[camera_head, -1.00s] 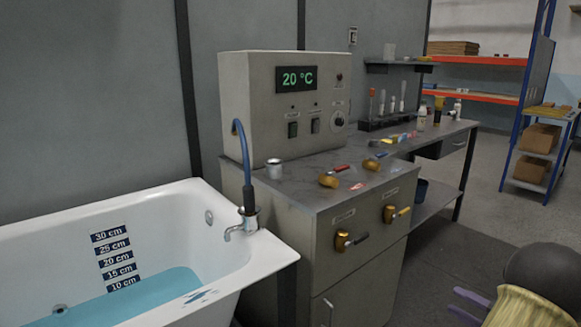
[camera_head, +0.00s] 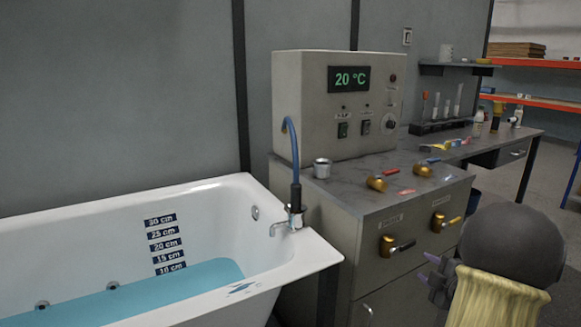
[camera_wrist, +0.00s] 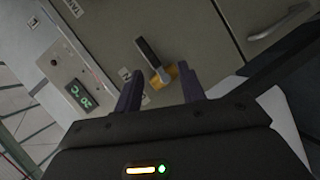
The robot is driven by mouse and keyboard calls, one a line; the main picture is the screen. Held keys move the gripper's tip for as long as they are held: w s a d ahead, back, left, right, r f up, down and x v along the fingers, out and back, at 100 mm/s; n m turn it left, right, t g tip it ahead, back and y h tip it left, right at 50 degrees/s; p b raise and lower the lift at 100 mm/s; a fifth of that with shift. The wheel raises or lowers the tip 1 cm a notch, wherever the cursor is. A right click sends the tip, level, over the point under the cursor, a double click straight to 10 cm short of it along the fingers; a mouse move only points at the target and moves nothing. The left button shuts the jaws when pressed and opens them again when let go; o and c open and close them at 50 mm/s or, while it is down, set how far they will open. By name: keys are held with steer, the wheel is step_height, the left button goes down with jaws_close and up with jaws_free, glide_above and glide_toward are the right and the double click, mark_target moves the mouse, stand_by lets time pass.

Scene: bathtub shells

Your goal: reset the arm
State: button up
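My gripper (camera_wrist: 163,88) shows in the wrist view with its two dark purple fingers spread apart and nothing between them. A brass valve with a dark handle (camera_wrist: 150,55) on the cabinet front lies beyond the fingertips, apart from them. In the head view my gripper (camera_head: 436,280) is at the lower right, partly hidden by my own arm, in front of the cabinet.
The bathtub (camera_head: 320,254) at the left holds blue water. A control box (camera_head: 305,100) reading 20 °C stands on the counter with a metal cup (camera_head: 321,168), loose brass valves (camera_head: 377,183) and a test tube rack (camera_head: 440,126). Shelves stand at the right back.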

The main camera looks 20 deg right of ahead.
steer(key=a+f+m+g, duration=0.2)
steer(key=a+m+g, duration=0.15)
steer(key=a, duration=0.65)
steer(key=a+f+m+g, duration=0.25)
steer(key=a+m, duration=0.25)
steer(key=a, duration=0.5)
steer(key=s+a+f+m+g+y, duration=0.1)
steer(key=s+a+m+g, duration=0.15)
steer(key=s+a, duration=0.45)
steer(key=s+a+f+m+g+y, duration=0.15)
steer(key=s+a+g, duration=0.3)
steer(key=a, duration=0.55)
step_height(320, 180, up, 35)
steer(key=t+p, duration=0.1)
steer(key=p, duration=3.4)
steer(key=shift+s+d+f, duration=0.15)
steer(key=shift+s+d, duration=0.05)
steer(key=shift+d, duration=0.2)
steer(key=shift+h, duration=0.25)
steer(key=shift+s, duration=0.1)
